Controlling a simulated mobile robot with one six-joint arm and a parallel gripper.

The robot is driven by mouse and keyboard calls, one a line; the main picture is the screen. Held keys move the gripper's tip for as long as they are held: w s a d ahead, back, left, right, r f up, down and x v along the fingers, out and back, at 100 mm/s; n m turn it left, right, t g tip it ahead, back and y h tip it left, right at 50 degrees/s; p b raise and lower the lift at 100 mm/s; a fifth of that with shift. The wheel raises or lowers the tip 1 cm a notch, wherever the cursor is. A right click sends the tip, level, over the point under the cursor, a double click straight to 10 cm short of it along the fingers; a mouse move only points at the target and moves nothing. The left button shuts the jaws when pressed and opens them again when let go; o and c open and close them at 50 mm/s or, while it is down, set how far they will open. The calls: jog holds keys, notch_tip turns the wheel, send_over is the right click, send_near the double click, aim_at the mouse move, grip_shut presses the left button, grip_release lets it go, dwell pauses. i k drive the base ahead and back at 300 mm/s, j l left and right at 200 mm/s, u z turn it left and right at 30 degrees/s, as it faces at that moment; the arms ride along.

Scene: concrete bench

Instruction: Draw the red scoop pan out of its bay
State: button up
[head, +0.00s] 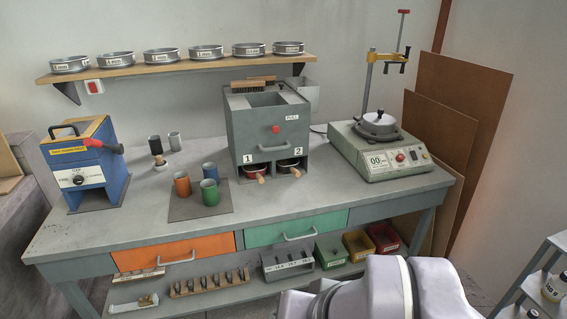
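The grey steel box (268,125) stands on the bench and has two low bays, labelled 1 on the left and 2 on the right. The red scoop pan (254,172) sits in bay 1, with its short wooden handle (261,180) sticking out at the front. A dark-looking pan (287,163) sits in bay 2, its wooden handle (296,173) also pointing out. The inner parts of both pans are hidden in the bays. Only a pale link of my arm shows at the bottom edge, well in front of the box; my gripper is not in view.
Orange, blue and green cups stand on a dark mat (182,213) left of the bays. The bench top before the bays is clear. Drawer handles (300,236) project below.

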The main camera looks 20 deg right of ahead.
aim_at(254, 168)
jog(key=i+l+u, duration=0.15)
jog(key=i, duration=0.3)
jog(key=i+l+u, duration=0.2)
jog(key=i, duration=0.3)
jog(key=i+l+u, duration=0.15)
jog(key=i, duration=0.3)
